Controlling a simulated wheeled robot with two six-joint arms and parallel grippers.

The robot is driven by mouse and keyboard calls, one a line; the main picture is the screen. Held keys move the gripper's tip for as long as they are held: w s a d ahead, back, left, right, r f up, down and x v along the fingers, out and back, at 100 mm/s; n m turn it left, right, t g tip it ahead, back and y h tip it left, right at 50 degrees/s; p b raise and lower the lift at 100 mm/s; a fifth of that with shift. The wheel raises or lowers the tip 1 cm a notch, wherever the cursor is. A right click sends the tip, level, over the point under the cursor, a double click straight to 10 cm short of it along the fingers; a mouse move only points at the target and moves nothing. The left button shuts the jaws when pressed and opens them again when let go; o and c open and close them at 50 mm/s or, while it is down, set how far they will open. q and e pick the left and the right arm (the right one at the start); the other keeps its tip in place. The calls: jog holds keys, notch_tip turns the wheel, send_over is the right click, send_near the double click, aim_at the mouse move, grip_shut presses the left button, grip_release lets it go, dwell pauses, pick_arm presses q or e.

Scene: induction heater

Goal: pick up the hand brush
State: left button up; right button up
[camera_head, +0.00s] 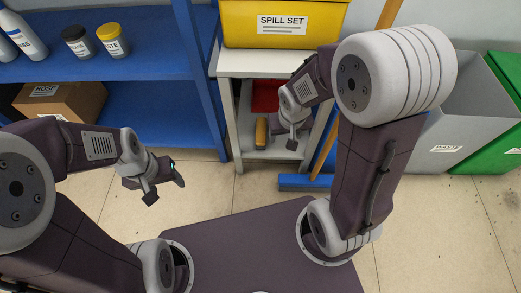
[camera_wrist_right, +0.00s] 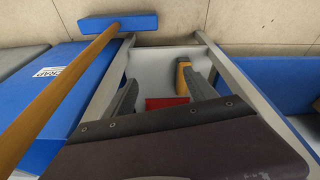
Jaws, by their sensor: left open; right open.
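What looks like the hand brush, a yellow-orange block (camera_head: 261,133) with a dark grey part beside it, lies on the low shelf of the white stand (camera_head: 229,70). In the right wrist view the yellow block (camera_wrist_right: 183,80) shows beyond the fingers, close to the right-hand one. My right gripper (camera_head: 292,137) is open and empty at the stand's front, to the right of the brush; its spread fingers (camera_wrist_right: 163,98) also show in the wrist view. I see no contact with the brush. My left gripper (camera_head: 166,190) is open and empty over the floor at left.
A red object (camera_head: 265,97) lies deeper in the stand. A yellow spill-set box (camera_head: 283,24) sits on top. A broom with a blue head (camera_head: 304,182) leans at the stand's right. Blue shelving (camera_head: 150,69) stands left, grey (camera_head: 450,110) and green bins right.

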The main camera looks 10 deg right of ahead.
jog(key=w+f+b, duration=0.3)
jog(key=w+f, duration=0.1)
jog(key=f, duration=0.4)
jog(key=m+t, duration=0.2)
send_near(261, 131)
jog(key=shift+w+a+f+h, duration=0.15)
jog(key=shift+w+f, duration=0.2)
jog(key=shift+f, duration=0.25)
jog(key=shift+w+f+h, duration=0.15)
jog(key=shift+w+f, duration=0.2)
jog(key=shift+f, duration=0.2)
jog(key=shift+g, duration=0.3)
jog(key=b+x, duration=0.1)
jog(key=x, duration=0.3)
jog(key=shift+s+b, duration=0.1)
jog(key=shift+b, duration=0.3)
jog(key=b+x, duration=0.2)
jog(key=x, duration=0.2)
jog(key=shift+w+f, duration=0.1)
jog(key=shift+w, duration=0.1)
jog(key=shift+w+f, duration=0.25)
jog(key=shift+f, duration=0.1)
pick_arm(q)
notch_tip(261, 131, down, 10)
jog(key=shift+f, duration=0.25)
pick_arm(e)
jog(key=shift+c, duration=0.3)
grip_shut()
